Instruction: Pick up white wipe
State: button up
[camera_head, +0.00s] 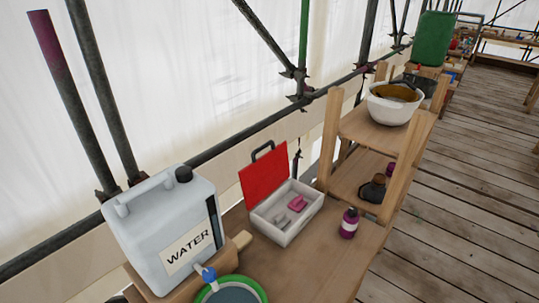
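A white box (287,236) with its red lid (264,176) raised stands on the wooden bench (285,275). Inside it lies a small grey-white folded piece (281,220), which may be the white wipe; it is too small to tell for sure. A pink piece (297,203) lies beside it in the box, further to the right. My gripper is not in view.
A water canister (165,228) stands left of the box, with a green-rimmed basin (262,288) in front. A purple bottle (348,224) stands to the right. A wooden shelf (370,135) holds a white bowl (388,109). The plank floor (470,200) at right is clear.

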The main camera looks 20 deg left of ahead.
aim_at(281, 221)
jog(key=u, duration=1.3)
jog(key=i+l+u, duration=0.15)
jog(key=l+u, duration=0.25)
jog(key=l, duration=0.15)
jog(key=i+l+u, duration=0.1)
jog(key=l+u, duration=0.3)
jog(key=l, duration=0.15)
jog(key=l+u, duration=0.4)
jog(key=l, duration=0.2)
jog(key=k+l+u, duration=0.1)
jog(key=l+u, duration=0.25)
jog(key=l, duration=0.25)
jog(key=i+l, duration=0.15)
jog(key=l, duration=0.2)
